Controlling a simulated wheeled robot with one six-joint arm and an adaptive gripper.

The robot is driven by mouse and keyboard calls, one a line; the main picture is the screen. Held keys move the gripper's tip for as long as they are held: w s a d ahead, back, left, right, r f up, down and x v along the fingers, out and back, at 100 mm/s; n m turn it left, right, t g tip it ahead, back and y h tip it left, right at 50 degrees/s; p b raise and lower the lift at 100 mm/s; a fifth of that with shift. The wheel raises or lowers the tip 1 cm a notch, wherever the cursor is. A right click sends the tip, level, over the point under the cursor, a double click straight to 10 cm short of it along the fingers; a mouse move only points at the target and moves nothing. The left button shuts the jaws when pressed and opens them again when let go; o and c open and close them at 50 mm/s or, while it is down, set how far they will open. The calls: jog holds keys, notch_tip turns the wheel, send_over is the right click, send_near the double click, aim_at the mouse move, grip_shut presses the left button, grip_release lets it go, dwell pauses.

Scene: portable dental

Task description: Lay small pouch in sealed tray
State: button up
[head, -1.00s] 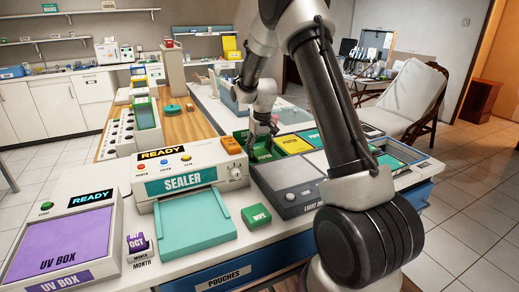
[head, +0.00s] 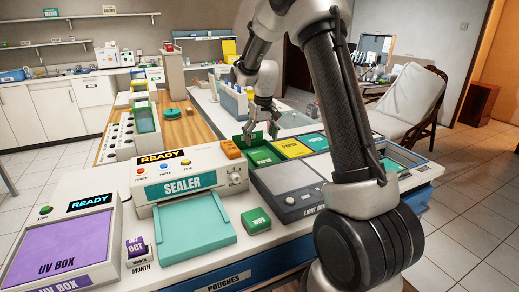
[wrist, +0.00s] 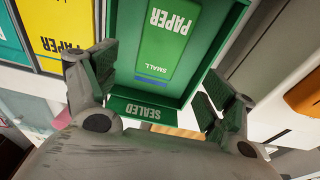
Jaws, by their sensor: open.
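The small pouch, a green piece marked PAPER and SMALL with a blue stripe (wrist: 165,50), lies flat inside the green tray (wrist: 208,62) in the wrist view. A plate at the tray's near edge reads SEALED (wrist: 140,111). In the head view the green pouch (head: 262,158) shows beside a yellow one. My gripper (head: 262,133) is above the tray's far side in the head view. Its fingers (wrist: 158,88) are wide apart in the wrist view, with nothing between them. The finger pads look apart from the pouch.
A yellow piece marked PAPER (head: 291,148) and a teal one (head: 316,141) sit right of the green tray. A grey light box (head: 290,190) is in front. A bin rack (head: 234,103) stands behind.

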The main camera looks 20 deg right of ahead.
jog(key=s+a+r+t, duration=0.1)
jog(key=s+r, duration=1.4)
jog(key=s+a+t, duration=0.1)
jog(key=s, duration=2.1)
jog(key=shift+s, duration=0.15)
jog(key=shift+a, duration=0.1)
